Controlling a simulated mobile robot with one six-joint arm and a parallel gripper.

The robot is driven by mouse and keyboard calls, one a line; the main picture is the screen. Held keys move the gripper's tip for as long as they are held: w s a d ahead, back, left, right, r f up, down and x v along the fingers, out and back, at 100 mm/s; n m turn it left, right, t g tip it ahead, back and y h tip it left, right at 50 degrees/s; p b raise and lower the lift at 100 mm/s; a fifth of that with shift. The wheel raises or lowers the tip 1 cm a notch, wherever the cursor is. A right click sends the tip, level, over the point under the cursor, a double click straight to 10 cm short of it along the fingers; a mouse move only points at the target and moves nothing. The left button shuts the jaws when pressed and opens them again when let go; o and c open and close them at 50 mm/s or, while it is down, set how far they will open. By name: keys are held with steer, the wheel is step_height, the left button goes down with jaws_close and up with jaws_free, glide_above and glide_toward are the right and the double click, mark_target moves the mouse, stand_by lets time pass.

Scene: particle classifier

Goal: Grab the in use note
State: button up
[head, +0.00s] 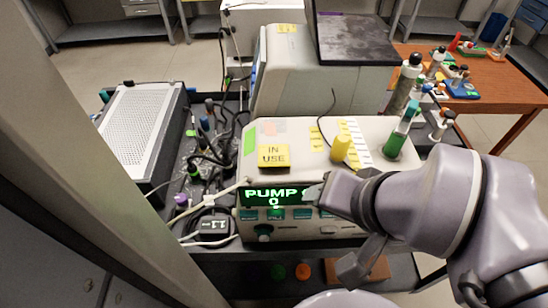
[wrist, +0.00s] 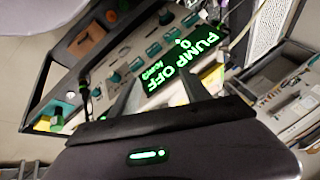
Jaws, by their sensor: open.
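The yellow "IN USE" note (head: 274,156) lies on top of the beige pump unit (head: 375,138), near its front left edge, above the green "PUMP" display (head: 262,196). My gripper (head: 318,194) is in front of the unit's face, to the right of and below the note, and covers the right part of the display. The gripper is open and empty, apart from the note. In the wrist view my gripper (wrist: 162,92) faces the display, which reads "PUMP OFF" (wrist: 185,62). I cannot make out the note clearly in the wrist view.

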steer(key=shift+o, duration=0.3)
steer(key=o, duration=0.5)
steer(key=w+a+r+p, duration=0.1)
steer(key=r+p, duration=0.2)
steer(key=w+r+n+g+p, duration=0.1)
steer(key=r+p, duration=0.3)
steer(key=w+a+r+g+p, duration=0.1)
steer(key=r+p, duration=0.3)
steer(key=shift+w+a+n, duration=0.35)
steer(key=shift+n, duration=0.05)
steer(key=shift+o, duration=0.2)
step_height(320, 180, up, 5)
steer(key=n+g+h+p, duration=0.2)
steer(key=n+g+p, duration=0.15)
steer(key=p, duration=0.75)
glide_above(274, 165)
steer(key=shift+m, duration=0.45)
step_height(274, 165, down, 17)
steer(key=b, duration=0.4)
